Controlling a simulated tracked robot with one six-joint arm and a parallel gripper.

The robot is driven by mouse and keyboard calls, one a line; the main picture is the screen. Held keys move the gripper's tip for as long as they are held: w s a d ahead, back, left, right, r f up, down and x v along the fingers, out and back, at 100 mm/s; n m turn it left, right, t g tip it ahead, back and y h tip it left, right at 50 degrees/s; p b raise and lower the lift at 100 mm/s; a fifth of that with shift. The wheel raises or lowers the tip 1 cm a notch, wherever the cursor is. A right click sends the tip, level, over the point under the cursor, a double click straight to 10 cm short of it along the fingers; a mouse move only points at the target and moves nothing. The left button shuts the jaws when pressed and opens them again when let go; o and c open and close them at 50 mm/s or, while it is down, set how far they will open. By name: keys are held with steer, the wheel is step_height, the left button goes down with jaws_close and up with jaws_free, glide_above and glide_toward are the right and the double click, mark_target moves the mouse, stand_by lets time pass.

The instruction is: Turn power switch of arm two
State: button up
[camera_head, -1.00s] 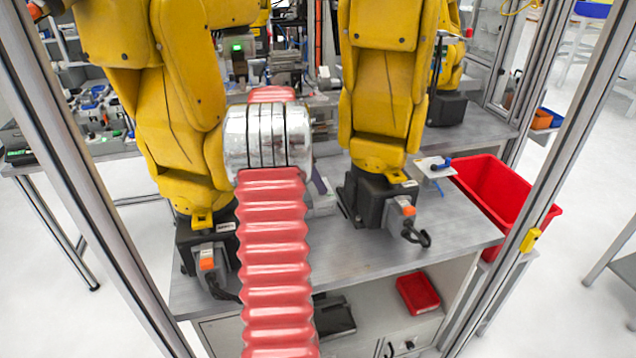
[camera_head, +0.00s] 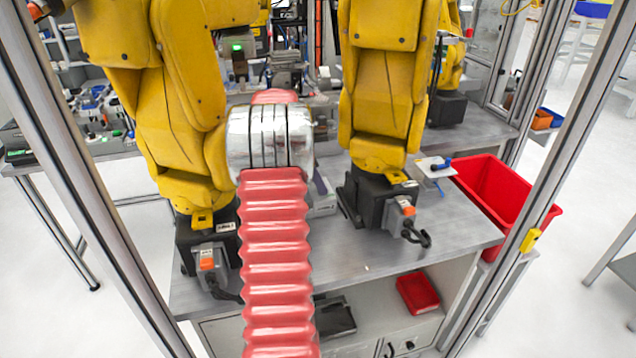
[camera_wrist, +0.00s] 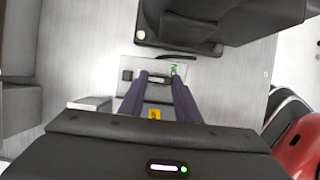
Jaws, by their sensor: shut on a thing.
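In the wrist view, my gripper (camera_wrist: 160,79) has its two dark purple fingers closed around a small part, likely the switch (camera_wrist: 158,77), on a light grey box (camera_wrist: 127,64) with green lettering. The fingertips hide much of this part, so its turned position cannot be told. A black base (camera_wrist: 180,25) lies just beyond the box. In the head view, two yellow arms stand on black bases, the left arm (camera_head: 180,110) and the right arm (camera_head: 380,90). My own red arm hides most of my gripper there.
A red bin (camera_head: 510,195) hangs at the bench's right end. Metal frame posts flank the view.

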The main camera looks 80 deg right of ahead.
steer(key=shift+a, duration=0.25)
steer(key=shift+c, duration=0.4)
steer(key=shift+d, duration=0.1)
steer(key=shift+d+f+m+y, duration=0.1)
steer(key=shift+m+y, duration=0.2)
steer(key=shift+m, duration=0.2)
steer(key=m+y, duration=0.1)
steer(key=m, duration=0.2)
steer(key=shift+d+g, duration=0.2)
steer(key=shift+g, duration=0.1)
steer(key=m, duration=0.2)
steer(key=m+y, duration=0.1)
steer(key=m, duration=0.1)
steer(key=shift+s+d+y, duration=0.15)
steer(key=shift+d+y, duration=0.05)
steer(key=shift+y, duration=0.1)
steer(key=m, duration=0.2)
steer(key=m+y, duration=0.1)
steer(key=m, duration=0.1)
steer(key=shift+s+d+y, duration=0.1)
steer(key=shift+d+y, duration=0.05)
steer(key=shift+y, duration=0.15)
steer(key=shift+s+d+m+t+y, duration=0.1)
steer(key=shift+m+t+y, duration=0.45)
steer(key=shift+m, duration=1.05)
